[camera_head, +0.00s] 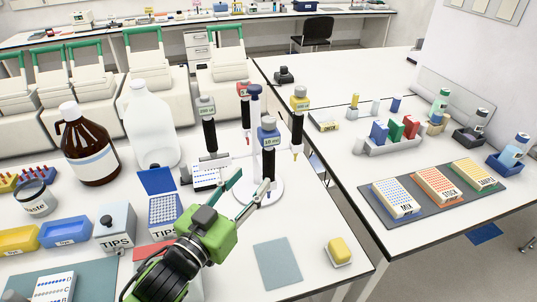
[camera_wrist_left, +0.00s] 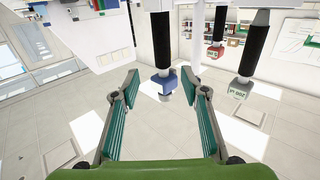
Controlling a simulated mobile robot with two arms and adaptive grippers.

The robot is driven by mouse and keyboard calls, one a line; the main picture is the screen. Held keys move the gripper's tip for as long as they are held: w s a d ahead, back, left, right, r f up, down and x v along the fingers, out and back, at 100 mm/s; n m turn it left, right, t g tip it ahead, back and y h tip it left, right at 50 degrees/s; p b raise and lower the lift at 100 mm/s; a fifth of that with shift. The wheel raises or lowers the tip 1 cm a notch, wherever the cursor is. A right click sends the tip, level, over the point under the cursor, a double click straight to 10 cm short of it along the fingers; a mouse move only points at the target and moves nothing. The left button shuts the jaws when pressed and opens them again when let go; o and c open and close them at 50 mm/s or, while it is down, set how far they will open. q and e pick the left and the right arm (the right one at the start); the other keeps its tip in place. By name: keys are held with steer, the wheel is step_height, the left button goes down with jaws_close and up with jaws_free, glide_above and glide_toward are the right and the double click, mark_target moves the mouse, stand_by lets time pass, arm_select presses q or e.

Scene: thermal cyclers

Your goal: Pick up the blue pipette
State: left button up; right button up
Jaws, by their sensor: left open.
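The blue pipette (camera_head: 267,140) hangs upright on the near side of a white round pipette stand (camera_head: 256,100), with a blue top and a dark body. My left gripper (camera_head: 250,180) reaches up from the front of the table, its two green-padded fingers spread near the pipette's lower part. In the left wrist view, the blue pipette's top (camera_wrist_left: 165,82) shows between the open fingertips (camera_wrist_left: 168,85). Nothing is held, and I cannot tell whether a finger touches the pipette. My right gripper is not in view.
Grey (camera_head: 206,108), red (camera_head: 243,90) and yellow (camera_head: 299,103) pipettes hang close around the same stand. A tip box with an open blue lid (camera_head: 164,210) stands to the left. A grey-green mat (camera_head: 277,263) and a yellow block (camera_head: 340,250) lie at the front right.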

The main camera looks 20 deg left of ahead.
mark_target(266, 159)
arm_select(q)
steer(key=w, duration=0.3)
steer(key=w+d+p, duration=0.1)
steer(key=w, duration=0.1)
steer(key=shift+w, duration=0.2)
steer(key=shift+w+p, duration=0.2)
steer(key=shift+p, duration=0.1)
steer(key=w+p, duration=0.1)
steer(key=w, duration=0.1)
steer(key=w+p, duration=0.1)
steer(key=w, duration=0.1)
steer(key=shift+w+d+r, duration=0.1)
steer(key=shift+d+r, duration=0.1)
steer(key=shift+w+d+f, duration=0.1)
steer(key=shift+w, duration=0.25)
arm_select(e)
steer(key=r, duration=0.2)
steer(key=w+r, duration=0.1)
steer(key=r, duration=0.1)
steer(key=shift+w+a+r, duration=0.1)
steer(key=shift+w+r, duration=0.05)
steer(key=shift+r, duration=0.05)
arm_select(q)
steer(key=shift+s, duration=0.1)
steer(key=c, duration=0.8)
